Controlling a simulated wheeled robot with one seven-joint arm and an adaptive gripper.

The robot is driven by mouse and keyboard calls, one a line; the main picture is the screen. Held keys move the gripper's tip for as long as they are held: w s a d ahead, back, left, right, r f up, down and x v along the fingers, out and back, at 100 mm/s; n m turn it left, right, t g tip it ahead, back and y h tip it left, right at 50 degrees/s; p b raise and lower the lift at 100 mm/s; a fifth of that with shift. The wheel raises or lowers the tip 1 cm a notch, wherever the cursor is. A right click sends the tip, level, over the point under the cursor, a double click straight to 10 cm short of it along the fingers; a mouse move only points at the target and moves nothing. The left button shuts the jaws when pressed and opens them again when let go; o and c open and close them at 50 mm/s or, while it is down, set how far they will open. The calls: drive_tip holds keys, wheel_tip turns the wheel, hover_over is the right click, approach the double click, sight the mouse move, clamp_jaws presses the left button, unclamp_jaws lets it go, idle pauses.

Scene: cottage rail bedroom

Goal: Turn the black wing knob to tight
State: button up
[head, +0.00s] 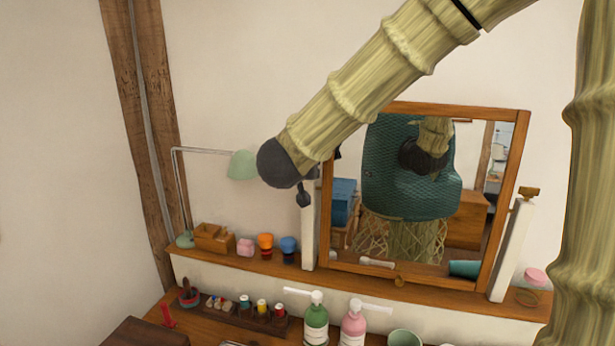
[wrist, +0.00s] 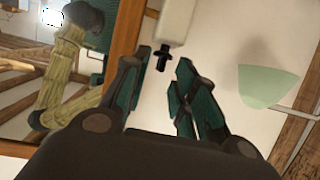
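The black wing knob (wrist: 161,57) shows in the wrist view at the end of the white mirror post (wrist: 177,20). My gripper (wrist: 162,72) is open, with its dark green-padded fingers on either side of the knob. Gaps show between the knob and the fingers, and I cannot tell how far off it is in depth. In the head view, my gripper (head: 303,196) is mostly hidden behind my dark wrist, at the top of the left white post (head: 308,235). I cannot make out the knob clearly there.
The wood-framed mirror (head: 400,280) stands right of the post. A wooden wing knob (head: 528,192) tops the right post. A green lamp (head: 243,165) is to the left. Orange and blue jars (head: 265,246) stand on the shelf, with pump bottles (head: 316,325) below.

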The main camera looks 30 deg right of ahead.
drive_tip(key=shift+b+x, duration=0.6)
drive_tip(key=shift+x, duration=0.4)
drive_tip(key=shift+c, duration=0.2)
clamp_jaws()
drive_tip(key=shift+a, duration=0.1)
drive_tip(key=shift+s+r, duration=0.1)
